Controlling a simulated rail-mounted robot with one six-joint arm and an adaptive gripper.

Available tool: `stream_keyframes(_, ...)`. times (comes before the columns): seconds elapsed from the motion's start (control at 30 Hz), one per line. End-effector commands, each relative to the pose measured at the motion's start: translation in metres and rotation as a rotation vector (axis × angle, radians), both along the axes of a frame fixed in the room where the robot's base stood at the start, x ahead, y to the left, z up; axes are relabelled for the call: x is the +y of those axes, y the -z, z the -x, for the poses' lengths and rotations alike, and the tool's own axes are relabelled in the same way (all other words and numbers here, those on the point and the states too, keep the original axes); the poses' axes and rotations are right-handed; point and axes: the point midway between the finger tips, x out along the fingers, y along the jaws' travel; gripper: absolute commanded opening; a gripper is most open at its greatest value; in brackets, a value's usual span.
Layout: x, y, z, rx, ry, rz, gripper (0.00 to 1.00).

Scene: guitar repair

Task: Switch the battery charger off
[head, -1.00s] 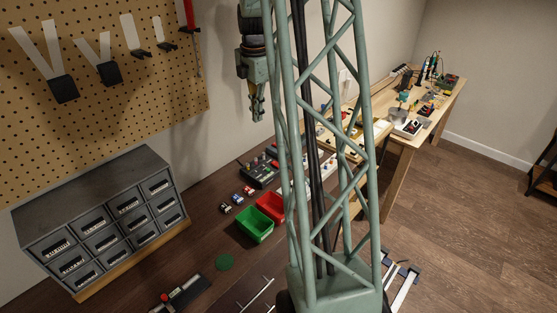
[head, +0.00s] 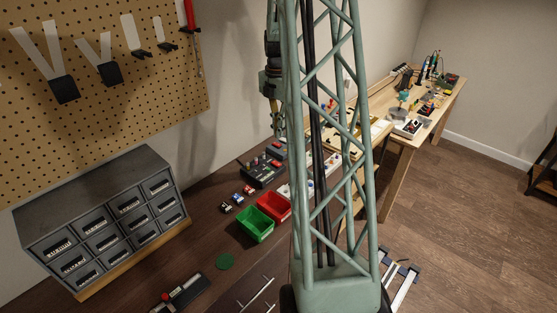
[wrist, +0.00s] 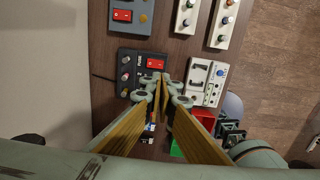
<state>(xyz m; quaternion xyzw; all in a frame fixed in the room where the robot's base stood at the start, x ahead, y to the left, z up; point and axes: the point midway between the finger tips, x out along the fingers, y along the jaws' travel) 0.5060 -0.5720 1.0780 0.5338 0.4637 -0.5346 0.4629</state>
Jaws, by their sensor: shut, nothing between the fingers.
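A dark box (wrist: 130,74) with a red rocker switch (wrist: 156,63) and several knobs lies just past my fingertips in the wrist view; it also shows in the head view (head: 262,175). A grey box (wrist: 143,20) with another red switch (wrist: 122,15) lies beyond it. I cannot tell for certain which of the two is the battery charger. My gripper (wrist: 160,80) is shut and empty, its tips appearing close below the dark box's red switch. The height gap is unclear. In the head view my gripper (head: 279,133) hangs above the boxes, partly behind my column.
White boxes with knobs (wrist: 208,82) stand to the right of the dark box. Green (head: 256,226) and red (head: 274,205) bins and several small items (head: 238,198) sit nearby on the brown bench. A drawer cabinet (head: 100,205) stands at left, below a pegboard.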

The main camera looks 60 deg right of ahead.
Motion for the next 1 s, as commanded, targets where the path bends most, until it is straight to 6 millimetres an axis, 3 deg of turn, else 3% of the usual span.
stream_keyframes(0.47, 0.001, 0.016, 0.000, 0.002, 0.001, -0.002, 0.00)
stream_keyframes(1.0, 0.001, 0.078, 0.001, 0.002, 0.001, -0.002, 0.00)
